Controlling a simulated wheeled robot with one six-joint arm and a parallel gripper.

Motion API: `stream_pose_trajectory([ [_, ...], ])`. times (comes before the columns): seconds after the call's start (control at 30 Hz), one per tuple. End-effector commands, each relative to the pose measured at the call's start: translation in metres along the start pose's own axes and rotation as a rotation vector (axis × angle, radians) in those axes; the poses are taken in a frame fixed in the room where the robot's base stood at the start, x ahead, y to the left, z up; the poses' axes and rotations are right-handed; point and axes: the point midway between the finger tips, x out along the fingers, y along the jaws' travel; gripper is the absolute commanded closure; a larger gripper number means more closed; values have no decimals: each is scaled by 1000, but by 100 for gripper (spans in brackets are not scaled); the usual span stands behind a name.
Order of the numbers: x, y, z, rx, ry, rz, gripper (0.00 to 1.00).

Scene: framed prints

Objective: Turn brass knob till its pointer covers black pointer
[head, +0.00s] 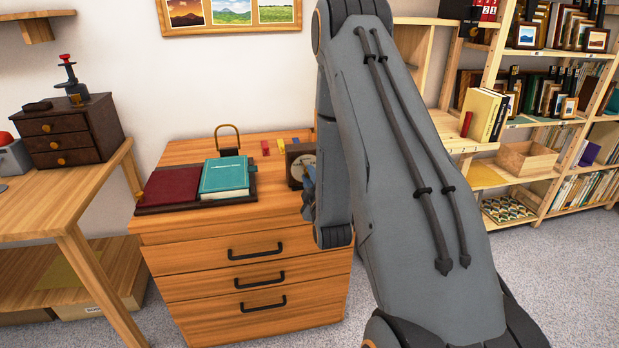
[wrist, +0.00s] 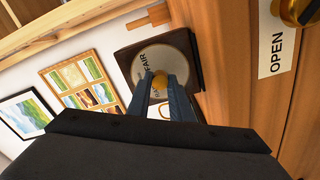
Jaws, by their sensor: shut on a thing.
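A dial instrument in a dark square frame (wrist: 190,48) stands on the wooden drawer cabinet; its pale round face (wrist: 146,66) carries lettering that includes "FAIR". A brass knob (wrist: 159,80) sits at the middle of the face. My gripper (wrist: 163,88) is shut on this knob, one blue-grey finger on each side. I cannot make out the brass pointer or the black pointer; the fingers cover part of the face. In the head view the instrument (head: 295,160) is partly behind my arm, with my gripper (head: 309,190) in front of it.
A teal book (head: 224,175) and a dark red panel (head: 172,187) lie on the cabinet top (head: 190,150), left of the instrument. Small coloured blocks (head: 266,148) lie behind. An "OPEN" label (wrist: 276,52) is near another brass knob (wrist: 303,10).

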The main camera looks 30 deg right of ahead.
Motion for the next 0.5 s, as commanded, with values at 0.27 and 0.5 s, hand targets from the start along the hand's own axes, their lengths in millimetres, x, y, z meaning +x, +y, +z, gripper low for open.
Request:
stream_pose_trajectory([
  [0.27,0,0,0,-3,1,-1,100],
  [0.5,0,0,0,-2,0,-1,62],
])
